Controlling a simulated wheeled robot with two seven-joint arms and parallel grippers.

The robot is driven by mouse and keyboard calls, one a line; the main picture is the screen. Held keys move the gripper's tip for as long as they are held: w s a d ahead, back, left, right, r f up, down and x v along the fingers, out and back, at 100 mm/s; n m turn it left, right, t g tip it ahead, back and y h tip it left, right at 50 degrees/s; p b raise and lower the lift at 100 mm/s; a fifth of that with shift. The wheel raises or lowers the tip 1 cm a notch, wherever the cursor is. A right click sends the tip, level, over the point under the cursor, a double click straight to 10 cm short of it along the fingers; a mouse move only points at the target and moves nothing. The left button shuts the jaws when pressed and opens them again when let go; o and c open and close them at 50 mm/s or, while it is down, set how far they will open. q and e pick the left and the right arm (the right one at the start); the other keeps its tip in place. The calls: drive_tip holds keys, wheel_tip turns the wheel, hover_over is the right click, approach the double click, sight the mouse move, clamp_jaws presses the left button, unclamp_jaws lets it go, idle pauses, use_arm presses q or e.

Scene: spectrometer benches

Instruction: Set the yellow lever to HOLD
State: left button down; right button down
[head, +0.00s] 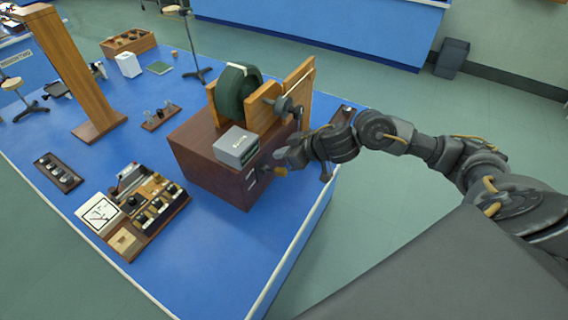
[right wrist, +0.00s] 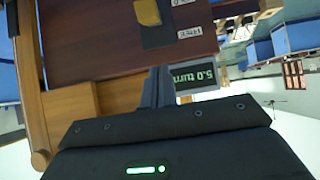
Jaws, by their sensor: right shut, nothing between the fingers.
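The yellow lever (head: 280,171) is on the front of the dark red-brown box (head: 208,180), below and close to my right gripper (head: 282,155). In the right wrist view, which is upside down, the lever's yellow end (right wrist: 147,12) shows at the top edge, beside a label reading FREE (right wrist: 190,32). Another label (right wrist: 182,3) is cut off there, unreadable. My right gripper (right wrist: 157,85) is shut and empty, with a visible gap between its fingers and the lever. I cannot tell the lever's exact setting. My left gripper is out of view.
A grey display box (head: 236,146) stands on the brown box; its screen (right wrist: 195,77) reads "5.0 turn". Behind it a dark green wheel (head: 237,92) with a crank sits in a wooden frame. A control board (head: 150,205) lies left on the blue bench (head: 215,235).

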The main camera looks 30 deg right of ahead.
sight(284, 170)
wheel_tip(284, 170, down, 3)
drive_tip(key=shift+f, duration=0.2)
drive_tip(key=shift+s+d+f, duration=0.15)
drive_tip(key=shift+s+f, duration=0.15)
drive_tip(key=shift+f, duration=0.25)
